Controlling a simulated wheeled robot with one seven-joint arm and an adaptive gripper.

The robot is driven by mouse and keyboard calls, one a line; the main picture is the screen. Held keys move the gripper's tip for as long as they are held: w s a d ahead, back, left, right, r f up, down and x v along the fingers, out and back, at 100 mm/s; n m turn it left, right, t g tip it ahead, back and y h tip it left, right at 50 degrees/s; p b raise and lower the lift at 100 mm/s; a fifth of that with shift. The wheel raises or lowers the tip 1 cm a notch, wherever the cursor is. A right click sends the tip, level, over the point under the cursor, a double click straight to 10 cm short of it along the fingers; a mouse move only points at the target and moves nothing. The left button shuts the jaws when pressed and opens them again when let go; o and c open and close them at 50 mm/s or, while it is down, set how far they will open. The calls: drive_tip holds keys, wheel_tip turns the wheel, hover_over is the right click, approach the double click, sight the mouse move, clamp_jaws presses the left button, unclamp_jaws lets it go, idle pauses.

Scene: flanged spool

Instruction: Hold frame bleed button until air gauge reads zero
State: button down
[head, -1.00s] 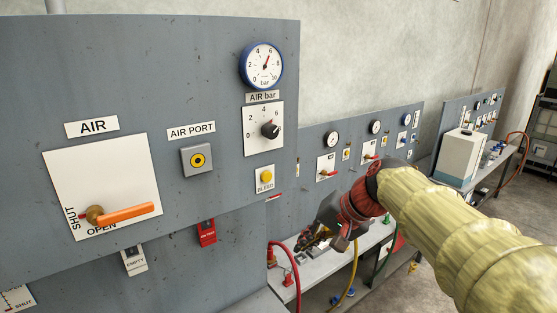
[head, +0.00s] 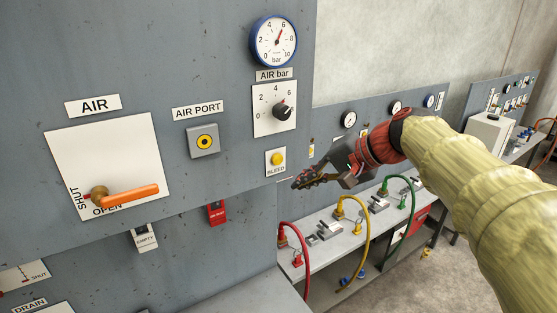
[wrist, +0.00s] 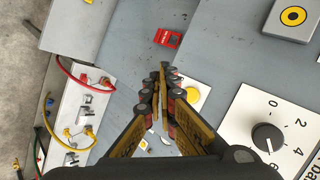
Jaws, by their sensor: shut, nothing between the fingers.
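The yellow bleed button (head: 277,159) sits on a white plate marked BLEED on the grey panel. My gripper (head: 297,183) is shut and empty. Its fingertips are just below and right of the button in the head view, apart from it as far as I can tell. In the wrist view the closed fingertips (wrist: 163,70) point past the button's side.
The AIR bar knob (head: 284,111) is above the button. The AIR PORT (head: 204,142) and orange AIR lever (head: 130,196) are to the left. A red tag (head: 216,213) hangs below. A bench with red, yellow and green hoses (head: 358,235) stands behind at the right.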

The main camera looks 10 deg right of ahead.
drive_tip(key=w+a+p, duration=0.2)
drive_tip(key=w, duration=0.5)
drive_tip(key=shift+w+a+p, duration=0.25)
drive_tip(key=shift+w+p, duration=0.05)
drive_tip(key=shift+w, duration=0.05)
drive_tip(key=shift+w, duration=0.15)
idle(1.1)
drive_tip(key=shift+w+a, duration=0.1)
drive_tip(key=shift+w, duration=0.2)
drive_tip(key=shift+w+a, duration=0.2)
drive_tip(key=shift+w, duration=0.25)
idle(0.9)
drive_tip(key=shift+s, duration=0.1)
idle(1.7)
drive_tip(key=shift+s+d+b, duration=0.3)
drive_tip(key=shift+s+b, duration=0.15)
drive_tip(key=shift+s, duration=0.4)
drive_tip(key=shift+s+d+b, duration=0.25)
drive_tip(key=shift+s+b, duration=0.1)
drive_tip(key=shift+s, duration=0.45)
drive_tip(key=shift+s+d+b, duration=0.25)
drive_tip(key=shift+s+b, duration=0.15)
drive_tip(key=shift+s, duration=0.35)
drive_tip(key=shift+s+d+b, duration=0.25)
drive_tip(key=shift+s+b, duration=0.1)
drive_tip(key=shift+s, duration=0.45)
